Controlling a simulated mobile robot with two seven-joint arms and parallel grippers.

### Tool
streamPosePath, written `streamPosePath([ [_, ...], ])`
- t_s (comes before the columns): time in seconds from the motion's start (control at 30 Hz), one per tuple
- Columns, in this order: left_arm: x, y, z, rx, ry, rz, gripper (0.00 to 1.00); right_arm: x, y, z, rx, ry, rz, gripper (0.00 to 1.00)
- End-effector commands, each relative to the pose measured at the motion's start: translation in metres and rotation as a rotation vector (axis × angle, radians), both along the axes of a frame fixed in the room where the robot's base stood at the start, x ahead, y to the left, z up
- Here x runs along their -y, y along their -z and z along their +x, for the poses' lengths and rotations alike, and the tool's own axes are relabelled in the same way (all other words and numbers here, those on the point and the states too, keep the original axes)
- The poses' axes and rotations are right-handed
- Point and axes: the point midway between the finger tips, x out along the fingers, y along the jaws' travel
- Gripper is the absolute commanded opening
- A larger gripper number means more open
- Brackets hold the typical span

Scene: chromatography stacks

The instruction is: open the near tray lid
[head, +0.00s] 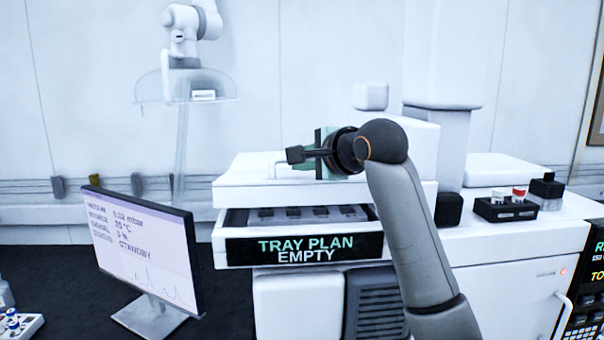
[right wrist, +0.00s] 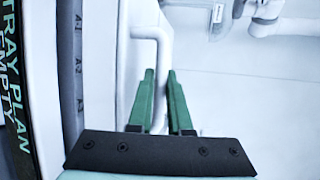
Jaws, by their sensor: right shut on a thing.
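The near tray lid (head: 240,195) is a thick white slab above a tray front (head: 305,247) labelled "TRAY PLAN EMPTY". A dark gap between them shows part of the tray inside (head: 310,213). My right gripper (head: 325,150) is at the lid's front. In the right wrist view its green fingers (right wrist: 160,75) stand on either side of the white handle bar (right wrist: 163,45), shut on it. My left gripper is in neither view.
A monitor (head: 145,250) reading "STANDBY" stands at left on the dark bench. A black holder with capped vials (head: 505,208) sits on the white cabinet at right. A white arm-like device with a clear hood (head: 187,85) is at the back left.

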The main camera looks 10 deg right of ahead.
Motion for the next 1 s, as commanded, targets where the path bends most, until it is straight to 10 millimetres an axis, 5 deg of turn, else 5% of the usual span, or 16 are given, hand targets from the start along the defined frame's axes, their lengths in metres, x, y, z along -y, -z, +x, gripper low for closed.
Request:
streamPosePath([
  [0.4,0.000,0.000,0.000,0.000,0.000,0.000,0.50,0.000,-0.050,0.029,0.007,-0.002,0.001,0.00],
  [1.0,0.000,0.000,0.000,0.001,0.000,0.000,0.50,0.000,-0.069,0.049,0.009,0.000,0.000,0.00],
])
